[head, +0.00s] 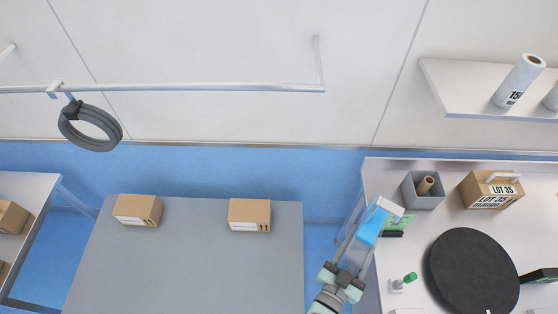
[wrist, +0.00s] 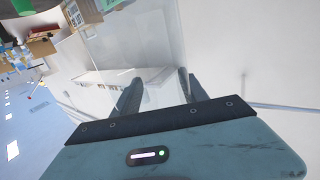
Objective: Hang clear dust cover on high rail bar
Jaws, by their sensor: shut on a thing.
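The high rail bar (head: 210,87) is a white horizontal bar along the back wall, at the upper left in the head view. My gripper (head: 360,243) is at the lower right of the head view, well below and to the right of the bar, beside the right-hand table. In the wrist view my gripper (wrist: 159,82) has its fingers a little apart, shut on the clear dust cover (wrist: 150,40). The cover is a see-through sheet reaching past the fingertips. Its full outline is hard to make out, and I cannot pick it out in the head view.
A dark grey coiled ring (head: 90,127) hangs from the bar's left part. The grey table (head: 190,260) bears two cartons. The right table (head: 385,180) holds a grey bin, a LOT 35 box (head: 490,190) and a black disc (head: 470,270). A shelf (head: 465,90) bears rolls.

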